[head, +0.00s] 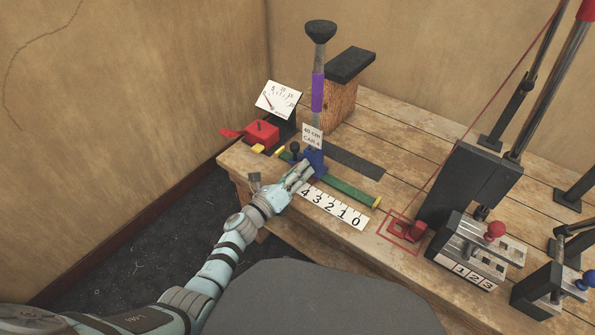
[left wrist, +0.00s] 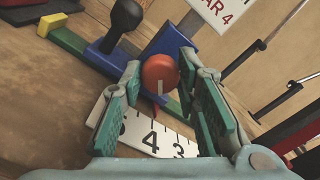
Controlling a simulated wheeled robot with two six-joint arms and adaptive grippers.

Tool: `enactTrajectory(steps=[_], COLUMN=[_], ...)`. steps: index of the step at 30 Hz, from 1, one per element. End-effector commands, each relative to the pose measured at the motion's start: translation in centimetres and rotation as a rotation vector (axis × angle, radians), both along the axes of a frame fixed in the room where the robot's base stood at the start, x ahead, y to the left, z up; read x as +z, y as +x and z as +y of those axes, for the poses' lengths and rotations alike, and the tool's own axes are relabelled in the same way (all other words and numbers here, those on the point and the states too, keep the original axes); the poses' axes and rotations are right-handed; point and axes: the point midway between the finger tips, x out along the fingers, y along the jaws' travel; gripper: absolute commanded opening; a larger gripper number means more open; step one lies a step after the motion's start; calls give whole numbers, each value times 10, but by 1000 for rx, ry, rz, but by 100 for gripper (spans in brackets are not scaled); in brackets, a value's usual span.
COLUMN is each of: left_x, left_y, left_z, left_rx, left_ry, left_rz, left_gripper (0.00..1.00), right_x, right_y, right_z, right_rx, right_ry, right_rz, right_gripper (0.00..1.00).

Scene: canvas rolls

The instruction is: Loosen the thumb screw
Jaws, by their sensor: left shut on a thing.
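The thumb screw (left wrist: 160,72) is a round orange-red knob with a pale mark, on the front of a blue sliding block (left wrist: 172,44). My left gripper (head: 302,172) is at the front of the blue block (head: 316,158), and its fingers hide the knob in the head view. In the left wrist view its two green-padded fingers (left wrist: 161,76) are on either side of the knob, shut on it. A red pointer below the block lies near the 4 on the white number scale (head: 336,205). My right gripper is not in view.
The block sits on a green rail (head: 350,193) with yellow ends. A black knob (head: 295,147) stands left of it, and a post with a purple band (head: 318,92) rises above. A gauge (head: 278,99) and red box (head: 262,133) are behind left. Levers (head: 494,231) stand right.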

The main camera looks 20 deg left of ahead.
Motion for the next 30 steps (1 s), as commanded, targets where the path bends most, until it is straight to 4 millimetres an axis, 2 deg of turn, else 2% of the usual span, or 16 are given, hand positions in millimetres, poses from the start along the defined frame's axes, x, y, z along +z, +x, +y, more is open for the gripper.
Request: enactTrajectory(steps=[8, 30], left_x=[0, 1], left_y=[0, 0], left_z=[0, 0], left_rx=[-1, -1], left_ry=[-173, -825], left_rz=[71, 329], left_gripper=[1, 1], right_x=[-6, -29], right_y=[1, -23], right_z=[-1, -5], right_rx=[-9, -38], right_ry=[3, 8], right_rz=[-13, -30], right_gripper=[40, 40])
